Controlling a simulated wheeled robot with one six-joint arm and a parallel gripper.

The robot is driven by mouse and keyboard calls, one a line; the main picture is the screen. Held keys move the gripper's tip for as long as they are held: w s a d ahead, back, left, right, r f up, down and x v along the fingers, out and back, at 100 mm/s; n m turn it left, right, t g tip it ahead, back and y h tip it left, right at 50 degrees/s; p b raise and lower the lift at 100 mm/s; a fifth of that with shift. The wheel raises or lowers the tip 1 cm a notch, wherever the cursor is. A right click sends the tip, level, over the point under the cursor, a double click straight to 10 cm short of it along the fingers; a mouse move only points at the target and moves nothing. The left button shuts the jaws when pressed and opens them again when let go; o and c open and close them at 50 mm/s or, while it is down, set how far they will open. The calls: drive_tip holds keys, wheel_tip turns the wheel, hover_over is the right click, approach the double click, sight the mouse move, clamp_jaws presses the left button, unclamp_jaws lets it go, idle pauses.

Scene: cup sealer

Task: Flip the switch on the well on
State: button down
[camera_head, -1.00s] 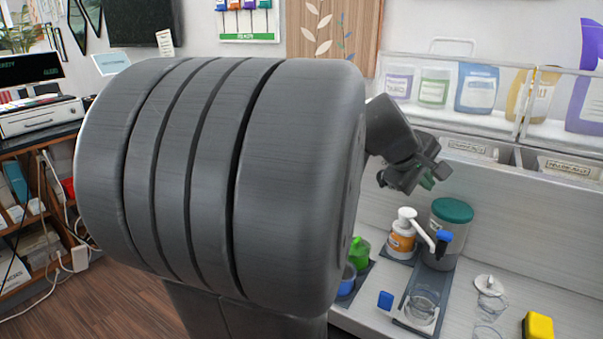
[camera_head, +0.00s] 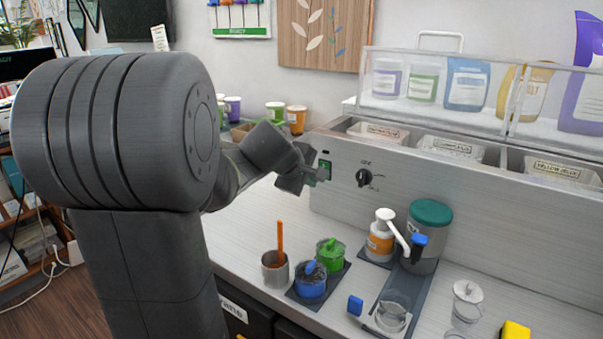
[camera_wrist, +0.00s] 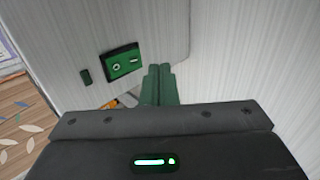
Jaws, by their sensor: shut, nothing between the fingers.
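The well is the metal bin unit with a light panel front (camera_head: 440,195) along the back of the counter. Its green rocker switch (camera_head: 325,168) is at the left end of that panel. In the wrist view the switch (camera_wrist: 124,64) has a black frame, a circle mark on the left and a bar mark on the right. I cannot tell which side is pressed in. My gripper (camera_head: 308,177) is in front of the panel, close to the switch. In the wrist view its green fingers (camera_wrist: 159,82) are together and empty, to the right of the switch. I cannot tell any contact.
A black knob (camera_head: 363,178) is on the panel right of the switch. An orange pump bottle (camera_head: 380,236) and a green-lidded jar (camera_head: 426,235) stand to its right. A steel cup (camera_head: 275,268) and blue (camera_head: 311,282) and green (camera_head: 330,254) pots stand below my gripper.

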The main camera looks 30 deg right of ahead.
drive_tip(key=shift+w+d+f+p, duration=0.1)
drive_tip(key=shift+w+d, duration=0.2)
drive_tip(key=shift+d, duration=0.25)
drive_tip(key=shift+w+d+r+p, duration=0.15)
drive_tip(key=shift+w+d, duration=0.1)
drive_tip(key=shift+d, duration=0.25)
drive_tip(key=shift+w+d+f+p, duration=0.15)
drive_tip(key=shift+w+d, duration=0.15)
drive_tip(key=shift+d, duration=0.25)
drive_tip(key=f+b, duration=0.1)
drive_tip(key=b, duration=0.2)
drive_tip(key=shift+d+h, duration=0.15)
drive_tip(key=shift+h, duration=0.15)
drive_tip(key=shift+w+b, duration=0.1)
drive_tip(key=shift+b, duration=1.05)
drive_tip(key=t+h+b, duration=0.1)
drive_tip(key=b, duration=0.4)
drive_tip(key=shift+r+h+b, duration=0.15)
drive_tip(key=shift+h+b, duration=0.25)
drive_tip(key=shift+b, duration=0.4)
drive_tip(key=shift+r, duration=0.1)
